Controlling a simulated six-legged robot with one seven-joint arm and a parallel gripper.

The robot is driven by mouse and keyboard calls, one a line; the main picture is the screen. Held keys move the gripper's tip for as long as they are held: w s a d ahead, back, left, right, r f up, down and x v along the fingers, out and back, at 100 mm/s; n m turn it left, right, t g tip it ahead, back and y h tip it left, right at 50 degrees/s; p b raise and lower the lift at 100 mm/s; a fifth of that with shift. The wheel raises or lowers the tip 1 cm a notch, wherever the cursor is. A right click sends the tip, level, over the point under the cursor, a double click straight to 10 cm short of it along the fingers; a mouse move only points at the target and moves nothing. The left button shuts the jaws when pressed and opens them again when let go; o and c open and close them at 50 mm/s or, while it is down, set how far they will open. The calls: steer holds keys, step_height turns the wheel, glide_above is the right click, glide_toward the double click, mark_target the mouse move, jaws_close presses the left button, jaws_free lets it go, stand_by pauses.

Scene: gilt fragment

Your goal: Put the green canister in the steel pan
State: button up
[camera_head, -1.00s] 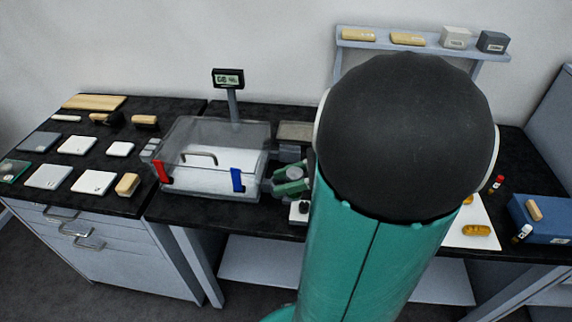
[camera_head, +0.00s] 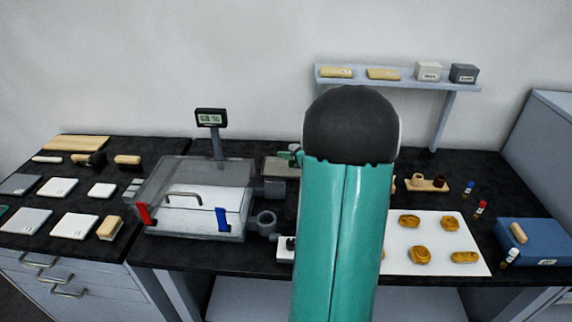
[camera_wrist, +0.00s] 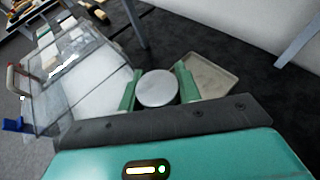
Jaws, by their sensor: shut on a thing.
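In the wrist view, my gripper (camera_wrist: 158,88) is shut on the canister (camera_wrist: 157,89), whose round grey top faces the camera; its sides are mostly hidden. The steel pan (camera_wrist: 222,72) is a shallow grey tray just right of the canister, and its visible part is empty. My right finger overlaps the pan's left part in the picture. My arm hides most of the gripper there; only a small green and pale part shows above the pan's right end.
A clear box (camera_head: 165,195) with red and blue clips stands left of the pan. A display on a post (camera_head: 212,118) rises behind it. Right of my arm are a white sheet (camera_head: 400,262) with several amber pieces, small vials and a blue box (camera_head: 535,243). A shelf (camera_head: 400,80) hangs behind.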

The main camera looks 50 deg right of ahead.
steer(key=w+d+f, duration=0.6)
steer(key=f, duration=0.1)
steer(key=shift+w+d+f, duration=0.2)
steer(key=shift+w+d, duration=0.05)
steer(key=shift+w, duration=0.15)
steer(key=shift+w+d+f, duration=0.1)
steer(key=shift+w+f, duration=0.05)
steer(key=shift+f, duration=0.8)
steer(key=shift+w+d+f, duration=0.1)
steer(key=shift+f, duration=0.85)
steer(key=shift+f, duration=0.2)
steer(key=o, duration=1)
steer(key=shift+c, duration=0.2)
steer(key=shift+r, duration=0.1)
